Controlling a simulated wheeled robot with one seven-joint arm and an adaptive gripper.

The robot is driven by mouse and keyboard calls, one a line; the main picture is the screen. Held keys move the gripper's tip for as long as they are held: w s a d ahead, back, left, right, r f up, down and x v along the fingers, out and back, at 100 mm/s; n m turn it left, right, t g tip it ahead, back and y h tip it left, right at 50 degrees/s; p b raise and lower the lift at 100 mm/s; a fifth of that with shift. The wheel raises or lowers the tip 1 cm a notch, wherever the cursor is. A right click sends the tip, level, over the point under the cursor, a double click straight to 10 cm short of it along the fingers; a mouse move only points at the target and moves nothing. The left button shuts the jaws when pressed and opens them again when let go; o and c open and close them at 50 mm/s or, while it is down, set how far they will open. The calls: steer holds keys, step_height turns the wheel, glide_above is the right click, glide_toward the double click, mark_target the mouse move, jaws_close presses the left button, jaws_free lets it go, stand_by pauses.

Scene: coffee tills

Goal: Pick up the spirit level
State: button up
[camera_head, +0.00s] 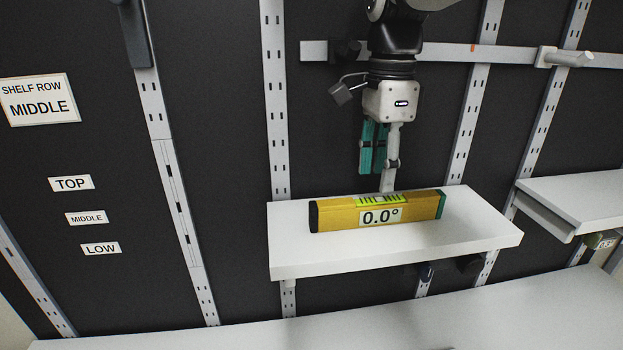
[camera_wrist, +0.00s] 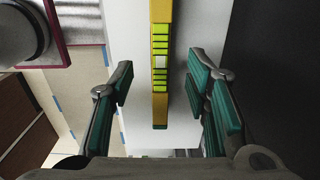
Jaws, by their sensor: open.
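The spirit level (camera_head: 336,216) is a yellow bar with a black end cap on the left, a teal end cap on the right and a "0.0°" label on its front. It lies lengthwise on a small white shelf (camera_head: 470,227). My gripper (camera_head: 380,180) points down just above and behind the level in the head view. In the wrist view my gripper (camera_wrist: 162,90) is open, with teal finger pads apart. The level (camera_wrist: 159,100) runs between the two fingers there, with a gap on both sides. I cannot tell the exact height of the fingertips over it.
A black wall panel with slotted metal uprights (camera_head: 275,100) stands behind the shelf. Another white shelf (camera_head: 580,198) is at the right, and a wide white surface (camera_head: 400,318) lies below. A horizontal rail (camera_head: 500,54) with a peg crosses behind my arm.

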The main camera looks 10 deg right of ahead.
mark_target(380, 198)
steer(key=shift+f, duration=0.35)
steer(key=f, duration=0.6)
steer(key=shift+d+f+p, duration=0.35)
steer(key=shift+d, duration=0.05)
jaws_close()
